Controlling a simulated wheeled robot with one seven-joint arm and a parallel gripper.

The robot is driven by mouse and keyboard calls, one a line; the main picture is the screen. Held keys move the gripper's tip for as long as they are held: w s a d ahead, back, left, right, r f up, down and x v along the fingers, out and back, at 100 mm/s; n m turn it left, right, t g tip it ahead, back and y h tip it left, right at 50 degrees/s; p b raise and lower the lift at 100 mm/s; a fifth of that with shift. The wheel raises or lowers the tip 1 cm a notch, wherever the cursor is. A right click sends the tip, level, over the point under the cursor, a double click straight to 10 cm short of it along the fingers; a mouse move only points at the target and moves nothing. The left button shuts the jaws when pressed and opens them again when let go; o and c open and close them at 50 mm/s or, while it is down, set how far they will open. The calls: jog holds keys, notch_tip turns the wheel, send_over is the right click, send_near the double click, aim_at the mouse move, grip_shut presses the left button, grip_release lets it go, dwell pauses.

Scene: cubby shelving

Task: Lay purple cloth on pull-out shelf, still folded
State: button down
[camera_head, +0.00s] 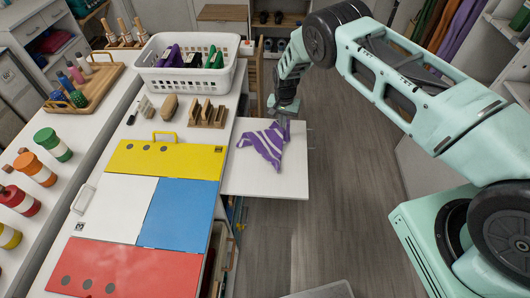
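A purple cloth (264,146) with white stripes is over the white pull-out shelf (240,184), in an uneven, pointed shape. Whether it lies flat on the shelf or hangs partly above it is hard to tell. The shelf sticks out to the right from the white counter. My gripper (284,122) points down at the cloth's upper right corner. Its fingertips are small and dark and meet the cloth's edge, so I cannot tell whether they are shut on it.
A white basket (187,82) with purple and green items stands at the back of the counter. A wooden slotted holder (207,114) and brushes are in front of it. Yellow, white, blue and red panels cover the nearer counter. The front of the shelf is bare, with open floor (345,190) to its right.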

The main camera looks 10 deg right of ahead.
jog(key=shift+f, duration=0.1)
notch_tip(320, 180, down, 4)
jog(key=b, duration=0.5)
jog(key=shift+f, duration=0.15)
notch_tip(320, 180, up, 9)
jog(key=p, duration=0.4)
jog(key=shift+a, duration=0.1)
